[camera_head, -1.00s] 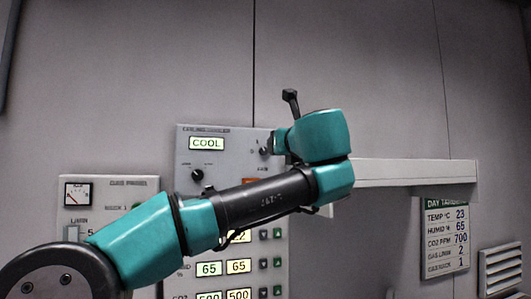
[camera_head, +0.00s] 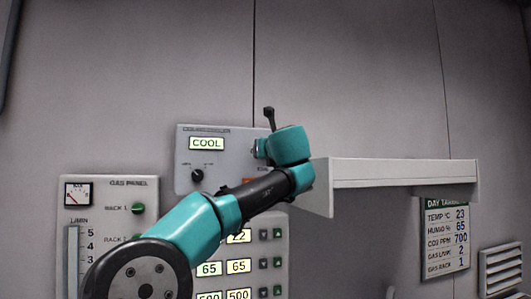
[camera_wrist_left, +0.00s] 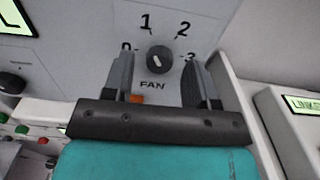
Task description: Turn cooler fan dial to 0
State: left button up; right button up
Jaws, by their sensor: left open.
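The fan dial (camera_wrist_left: 159,60) is a round black knob above the word FAN, with 0, 1, 2 and 3 printed around it. It has a short pale mark, but I cannot tell exactly which number this points to. My left gripper (camera_wrist_left: 160,68) is open, with one finger on each side of the dial and a gap visible on both sides. In the head view the cooler panel (camera_head: 185,160) shows COOL on its display. There my left wrist covers the fan dial, and the gripper (camera_head: 259,148) shows only at the panel's right part.
Another black knob (camera_head: 197,175) is on the cooler panel's left side. A pale shelf (camera_head: 400,172) juts out right of my wrist. The gas panel (camera_head: 105,190) is at the left, and a control panel with number displays is below, partly behind my arm.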

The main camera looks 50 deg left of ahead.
pick_arm(q)
jog(key=shift+w+a, duration=0.2)
jog(key=shift+a, duration=0.25)
jog(key=c, duration=0.9)
